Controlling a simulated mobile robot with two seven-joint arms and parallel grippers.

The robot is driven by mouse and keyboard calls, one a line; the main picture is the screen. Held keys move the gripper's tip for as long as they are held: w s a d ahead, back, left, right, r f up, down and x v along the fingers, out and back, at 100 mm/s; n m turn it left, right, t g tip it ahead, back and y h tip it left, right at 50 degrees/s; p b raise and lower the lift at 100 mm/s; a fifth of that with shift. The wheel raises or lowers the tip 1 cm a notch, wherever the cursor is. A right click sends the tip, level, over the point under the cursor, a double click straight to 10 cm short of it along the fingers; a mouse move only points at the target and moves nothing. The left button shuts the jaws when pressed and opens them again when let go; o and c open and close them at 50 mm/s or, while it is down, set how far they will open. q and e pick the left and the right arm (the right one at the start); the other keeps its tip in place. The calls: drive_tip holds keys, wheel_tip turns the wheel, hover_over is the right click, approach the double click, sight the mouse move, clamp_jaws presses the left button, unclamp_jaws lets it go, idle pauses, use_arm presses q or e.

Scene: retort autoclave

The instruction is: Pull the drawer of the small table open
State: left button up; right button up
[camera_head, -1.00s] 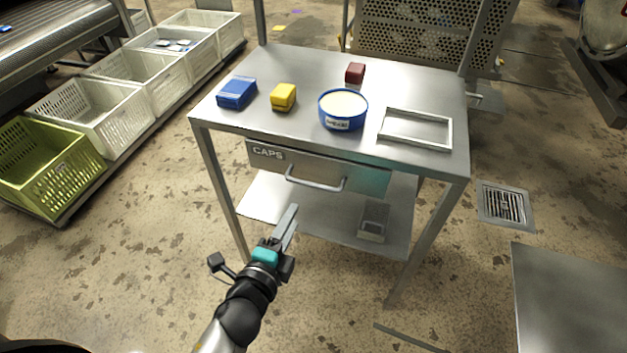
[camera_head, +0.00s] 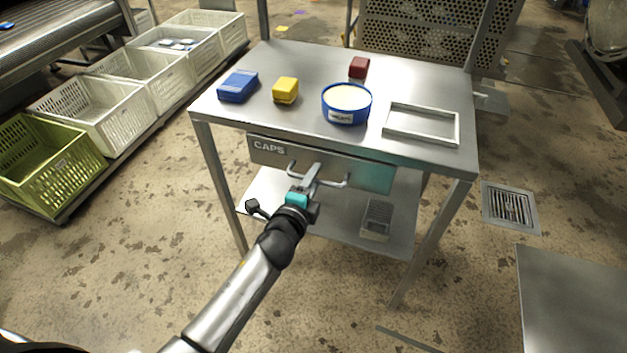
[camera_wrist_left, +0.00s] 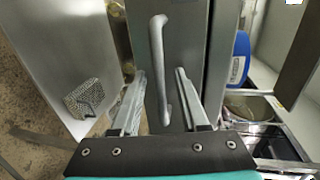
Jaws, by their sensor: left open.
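The small steel table (camera_head: 400,72) has a drawer (camera_head: 372,174) marked CAPS under its top, and the drawer looks shut. A bar handle (camera_head: 330,183) runs across the drawer front; it also shows in the left wrist view (camera_wrist_left: 160,62). My left gripper (camera_head: 308,176) is at the handle. In the left wrist view my left gripper (camera_wrist_left: 160,85) is open, with one finger on each side of the handle bar and visible gaps between. Part of the handle is hidden behind the gripper in the head view. My right gripper is not in view.
On the tabletop are a blue box (camera_head: 238,86), a yellow block (camera_head: 285,90), a red block (camera_head: 359,67), a blue round tub (camera_head: 346,104) and an empty metal frame (camera_head: 421,123). A small grey item (camera_head: 376,220) lies on the lower shelf. Crates (camera_head: 50,170) line the left.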

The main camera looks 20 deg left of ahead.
use_arm(q)
drive_tip(key=shift+w, duration=0.1)
clamp_jaws()
idle(0.4)
idle(1.1)
